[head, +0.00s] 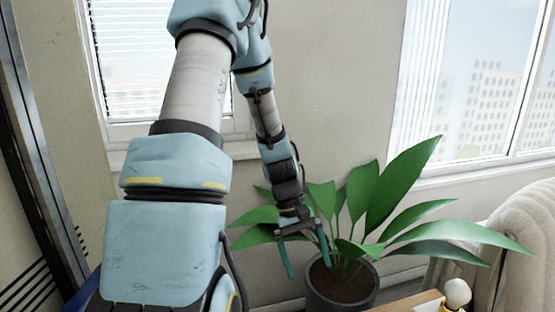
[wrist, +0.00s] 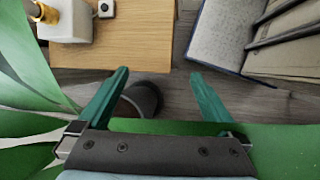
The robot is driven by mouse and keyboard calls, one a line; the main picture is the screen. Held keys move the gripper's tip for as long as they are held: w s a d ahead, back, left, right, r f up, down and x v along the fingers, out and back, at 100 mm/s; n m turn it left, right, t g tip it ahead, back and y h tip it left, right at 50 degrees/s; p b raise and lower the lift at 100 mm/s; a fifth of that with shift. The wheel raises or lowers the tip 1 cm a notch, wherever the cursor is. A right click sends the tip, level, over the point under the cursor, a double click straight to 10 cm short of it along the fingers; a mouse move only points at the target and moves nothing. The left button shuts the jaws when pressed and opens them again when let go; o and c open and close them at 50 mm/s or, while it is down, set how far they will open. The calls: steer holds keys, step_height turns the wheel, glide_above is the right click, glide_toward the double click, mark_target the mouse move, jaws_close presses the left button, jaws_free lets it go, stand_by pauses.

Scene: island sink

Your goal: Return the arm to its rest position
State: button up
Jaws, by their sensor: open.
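My gripper (head: 306,262) hangs at the end of my raised, bent arm, pointing down. Its two green fingers are spread apart with nothing between them. In the head view it is just left of the potted plant (head: 385,215), in front of or among its leaves; I cannot tell whether they touch. In the wrist view the open fingers (wrist: 157,88) show over the floor, with green leaves around and behind the gripper's base.
The dark plant pot (head: 342,287) stands below right of my gripper. A beige armchair (head: 520,235) is at right. Windows (head: 485,85) and wall lie behind.

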steer(key=a+r+m+t+y, duration=0.1)
steer(key=a+r, duration=0.3)
steer(key=s+a+r+m+t+y+p, duration=0.1)
steer(key=a+r+t, duration=0.1)
steer(key=a+r, duration=0.2)
steer(key=a+r+m+t+y, duration=0.1)
steer(key=a+r+t, duration=0.1)
steer(key=a+r, duration=0.2)
steer(key=shift+s+a, duration=0.15)
steer(key=shift+a, duration=0.65)
